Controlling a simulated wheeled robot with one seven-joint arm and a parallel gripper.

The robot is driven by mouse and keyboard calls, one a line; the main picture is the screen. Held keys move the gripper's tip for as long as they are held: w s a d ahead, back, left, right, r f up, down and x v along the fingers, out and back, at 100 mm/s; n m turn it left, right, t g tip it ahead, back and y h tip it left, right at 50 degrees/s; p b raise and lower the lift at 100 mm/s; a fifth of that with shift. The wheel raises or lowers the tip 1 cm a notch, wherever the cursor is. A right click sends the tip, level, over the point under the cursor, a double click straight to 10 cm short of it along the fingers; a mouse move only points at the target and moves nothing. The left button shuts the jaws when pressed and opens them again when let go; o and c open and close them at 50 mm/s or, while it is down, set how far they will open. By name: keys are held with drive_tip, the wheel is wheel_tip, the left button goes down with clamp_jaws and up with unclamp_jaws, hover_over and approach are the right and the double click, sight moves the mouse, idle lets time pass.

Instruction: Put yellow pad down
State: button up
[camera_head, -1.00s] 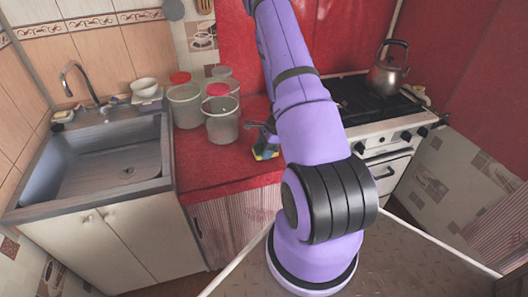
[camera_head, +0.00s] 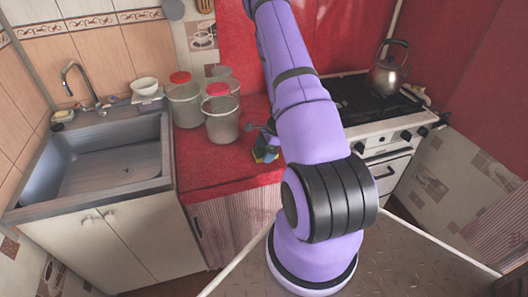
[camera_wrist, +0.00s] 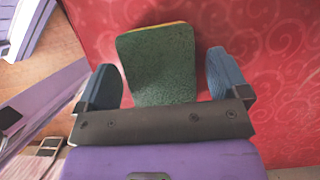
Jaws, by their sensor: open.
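The yellow pad (camera_wrist: 156,65) shows its dark green face in the wrist view, with a thin yellow edge along its far side. It lies on the red patterned countertop (camera_wrist: 265,90). My gripper (camera_wrist: 162,74) is open, with one blue finger on each side of the pad and a visible gap on both sides. In the head view my gripper (camera_head: 266,146) is low over the counter near its front edge. Only a small bit of the pad (camera_head: 259,158) shows there; the finger and arm hide the rest.
Clear tubs, some with red lids (camera_head: 222,120), stand behind and left of my gripper. The sink (camera_head: 115,165) is farther left. The stove (camera_head: 375,110) with a kettle (camera_head: 388,70) is right. The red counter's front left is clear.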

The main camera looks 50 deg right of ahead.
drive_tip(key=v, duration=1.1)
drive_tip(key=w+a+r+n, duration=0.1)
drive_tip(key=a+r+n, duration=0.5)
drive_tip(key=a+r, duration=0.55)
drive_tip(key=w+a+r+n, duration=0.2)
drive_tip(key=a+r+n, duration=0.45)
drive_tip(key=r, duration=0.85)
drive_tip(key=s+a+r+n+t+h, duration=0.1)
drive_tip(key=s+a+r+n+h, duration=0.1)
drive_tip(key=s+a+r+n, duration=0.4)
drive_tip(key=s+a+r+n+t+h, duration=0.1)
drive_tip(key=s+a+r+n, duration=0.4)
drive_tip(key=s, duration=0.8)
drive_tip(key=a+r+h, duration=0.1)
drive_tip(key=a+r, duration=0.2)
drive_tip(key=a, duration=0.2)
drive_tip(key=shift+s+a+n+t, duration=0.15)
drive_tip(key=shift+s+n+t, duration=0.15)
drive_tip(key=shift+n+t, duration=0.1)
